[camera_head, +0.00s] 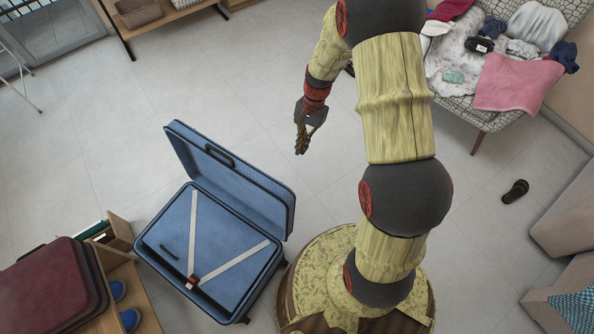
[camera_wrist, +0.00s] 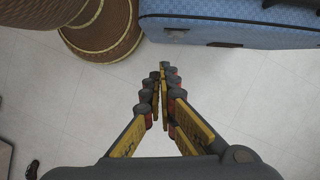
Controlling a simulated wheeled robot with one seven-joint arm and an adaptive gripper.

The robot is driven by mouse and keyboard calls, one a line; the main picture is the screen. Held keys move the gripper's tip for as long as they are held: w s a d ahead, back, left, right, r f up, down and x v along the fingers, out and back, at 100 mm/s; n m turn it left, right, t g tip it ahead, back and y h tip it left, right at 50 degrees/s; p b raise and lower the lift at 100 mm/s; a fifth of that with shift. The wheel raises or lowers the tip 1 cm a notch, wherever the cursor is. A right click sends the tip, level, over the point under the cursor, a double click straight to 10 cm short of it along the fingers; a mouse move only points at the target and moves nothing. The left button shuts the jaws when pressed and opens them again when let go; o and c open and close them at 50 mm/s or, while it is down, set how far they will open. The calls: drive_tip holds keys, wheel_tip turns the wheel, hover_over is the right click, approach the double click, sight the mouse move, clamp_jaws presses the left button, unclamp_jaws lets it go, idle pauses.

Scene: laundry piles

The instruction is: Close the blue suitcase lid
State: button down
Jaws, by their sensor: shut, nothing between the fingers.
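The blue suitcase (camera_head: 215,245) lies open on the floor at the lower left of the head view, with white crossed straps and a red buckle inside. Its lid (camera_head: 230,170) stands raised along the far side of the base. My gripper (camera_head: 301,149) is above the floor, to the right of the lid and apart from it. In the wrist view my gripper (camera_wrist: 164,66) is shut and empty, its fingertips together. Part of the blue suitcase (camera_wrist: 235,30) shows at the top right of the wrist view, beyond the fingertips.
A dark red suitcase (camera_head: 52,290) rests on a wooden shelf unit with blue shoes at lower left. A patterned seat with a pile of clothes (camera_head: 485,60) stands at upper right. A dark sandal (camera_head: 515,191) lies on the floor. The tiled floor beyond the lid is clear.

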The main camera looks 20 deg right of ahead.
drive_tip(key=s+a+f+m+b, duration=0.1)
drive_tip(key=s+a+f+b, duration=0.2)
drive_tip(key=a+f, duration=0.3)
wheel_tip(320, 180, down, 3)
drive_tip(key=shift+s+r+b, duration=0.1)
drive_tip(key=shift+s+b, duration=0.2)
drive_tip(key=shift+b, duration=0.55)
drive_tip(key=shift+a, duration=0.1)
